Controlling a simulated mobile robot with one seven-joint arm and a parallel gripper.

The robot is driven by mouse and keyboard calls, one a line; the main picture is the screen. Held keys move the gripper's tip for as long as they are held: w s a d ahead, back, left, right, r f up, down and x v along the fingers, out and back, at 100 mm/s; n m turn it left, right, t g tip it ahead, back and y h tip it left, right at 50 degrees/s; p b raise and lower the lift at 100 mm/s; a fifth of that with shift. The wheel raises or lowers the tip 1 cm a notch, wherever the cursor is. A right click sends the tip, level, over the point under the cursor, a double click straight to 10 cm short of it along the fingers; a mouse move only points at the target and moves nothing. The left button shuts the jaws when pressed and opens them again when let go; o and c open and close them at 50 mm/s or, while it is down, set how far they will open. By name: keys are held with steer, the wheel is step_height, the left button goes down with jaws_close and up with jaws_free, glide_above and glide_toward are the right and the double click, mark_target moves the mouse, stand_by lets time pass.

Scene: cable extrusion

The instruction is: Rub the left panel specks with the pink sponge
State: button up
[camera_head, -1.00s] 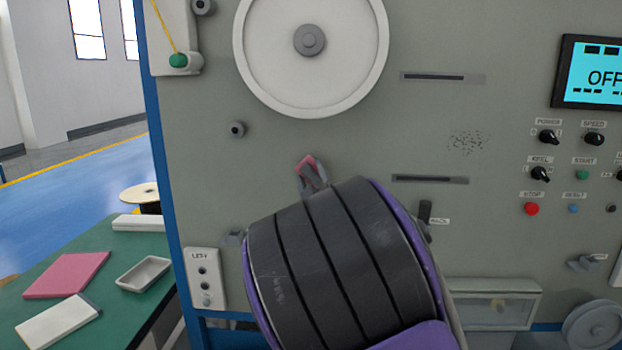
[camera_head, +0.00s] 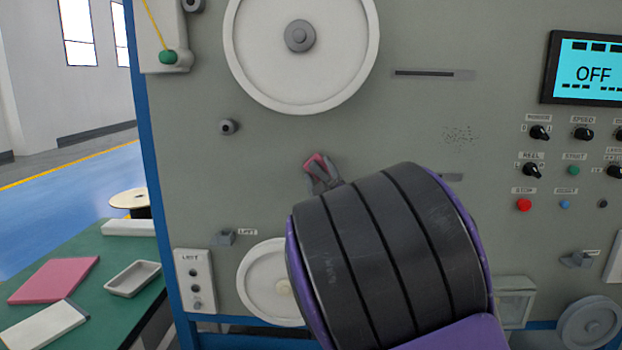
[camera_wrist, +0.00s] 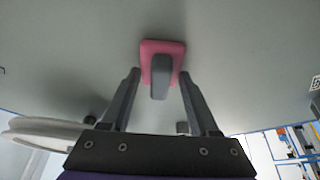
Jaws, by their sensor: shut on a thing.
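My gripper (camera_head: 321,176) is shut on the pink sponge (camera_head: 314,160), in front of the grey machine panel (camera_head: 200,165). In the wrist view the sponge (camera_wrist: 149,48) is a pink pad with a grey grip (camera_wrist: 160,78) between the fingers of my gripper (camera_wrist: 160,76). Its pad faces the panel; I cannot tell whether it touches. A patch of faint dark specks (camera_head: 460,138) lies on the panel, to the right of the sponge and slightly higher. My dark wrist hides part of the lower panel.
A large white wheel (camera_head: 255,70) is above the sponge, and a dark knob (camera_head: 229,127) is to its left. Slots (camera_head: 430,73), switches and an OFF screen (camera_head: 590,73) are to the right.

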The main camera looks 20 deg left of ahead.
mark_target(300, 163)
steer(key=shift+w+b, duration=0.1)
steer(key=shift+b, duration=0.4)
steer(key=shift+s+a+b, duration=0.2)
steer(key=shift+a+b, duration=0.15)
steer(key=shift+a, duration=0.65)
steer(key=shift+s+a+b, duration=0.2)
steer(key=shift+a+b, duration=0.1)
steer(key=shift+a, duration=0.65)
steer(key=shift+s+f+b, duration=0.15)
steer(key=shift+s+b, duration=0.2)
steer(key=shift+b, duration=0.1)
steer(key=shift+s+d+b, duration=0.25)
steer(key=shift+s+b, duration=0.1)
steer(key=shift+s, duration=0.45)
steer(key=shift+s+d+b, duration=0.25)
steer(key=shift+s+b, duration=0.1)
steer(key=shift+s, duration=0.5)
steer(key=shift+s+d+b, duration=0.25)
steer(key=shift+s+b, duration=0.1)
steer(key=shift+s, duration=0.45)
steer(key=s, duration=0.1)
steer(key=s+b, duration=0.1)
steer(key=s, duration=0.1)
steer(key=shift+d, duration=0.3)
